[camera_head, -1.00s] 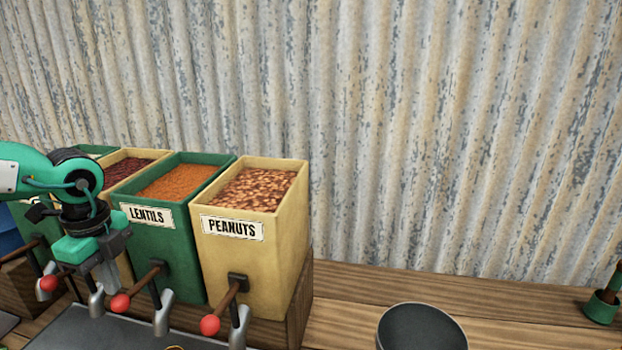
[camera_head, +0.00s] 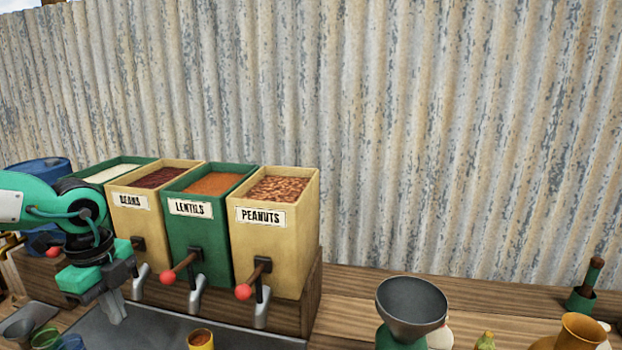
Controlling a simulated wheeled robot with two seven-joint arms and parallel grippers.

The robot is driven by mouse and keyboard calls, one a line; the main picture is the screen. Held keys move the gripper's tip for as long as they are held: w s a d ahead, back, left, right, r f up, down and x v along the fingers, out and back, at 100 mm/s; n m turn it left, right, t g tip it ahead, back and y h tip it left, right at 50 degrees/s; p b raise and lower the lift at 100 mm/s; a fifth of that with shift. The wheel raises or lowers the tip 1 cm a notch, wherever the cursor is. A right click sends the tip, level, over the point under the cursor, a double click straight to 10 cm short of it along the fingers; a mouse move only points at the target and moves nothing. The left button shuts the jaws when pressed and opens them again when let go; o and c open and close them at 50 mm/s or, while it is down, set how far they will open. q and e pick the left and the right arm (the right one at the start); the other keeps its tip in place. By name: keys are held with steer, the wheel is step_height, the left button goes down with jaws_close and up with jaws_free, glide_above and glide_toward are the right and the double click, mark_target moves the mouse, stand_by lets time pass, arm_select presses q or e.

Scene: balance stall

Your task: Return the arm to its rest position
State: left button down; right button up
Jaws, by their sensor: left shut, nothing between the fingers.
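My left gripper (camera_head: 114,309), on its green and black arm, comes in from the left. It is shut and empty, pointing down in front of the bins. Behind it stand the cream beans bin (camera_head: 129,228), the green lentils bin (camera_head: 200,232) and the cream peanuts bin (camera_head: 280,240). The lentils and peanuts bins show red-knobbed levers and metal spouts. The arm hides part of the leftmost green bin (camera_head: 136,162) and its label. My right gripper is not in view.
A yellow cup (camera_head: 201,340) with reddish contents stands on the dark tray (camera_head: 160,326). A large grey pan on a green base (camera_head: 412,305) and an orange jug (camera_head: 580,334) stand right. A corrugated wall closes the back.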

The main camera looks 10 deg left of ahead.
arm_select(q)
steer(key=w+d+f+n+t+h, duration=0.2)
steer(key=w+d+f+t+h, duration=0.2)
steer(key=d+f+t+h, duration=0.45)
steer(key=s+a+f+n+t+y, duration=0.2)
steer(key=s+a+f+n+y, duration=0.1)
steer(key=f+n+y, duration=0.35)
steer(key=s+a+f+n+t+y, duration=0.3)
steer(key=f+n+y, duration=0.2)
steer(key=f+n, duration=0.3)
steer(key=s+d+f+g+h, duration=0.1)
steer(key=s+d+f+g, duration=0.4)
steer(key=s+d, duration=0.25)
steer(key=s+d+f+g+h, duration=0.2)
steer(key=s+d+f+g, duration=0.35)
steer(key=s, duration=0.35)
step_height(320, 180, down, 30)
steer(key=s+a+f+g, duration=0.2)
steer(key=s+a+f, duration=0.1)
steer(key=s+f, duration=1.6)
steer(key=shift+f+y, duration=0.3)
steer(key=shift+f, duration=0.45)
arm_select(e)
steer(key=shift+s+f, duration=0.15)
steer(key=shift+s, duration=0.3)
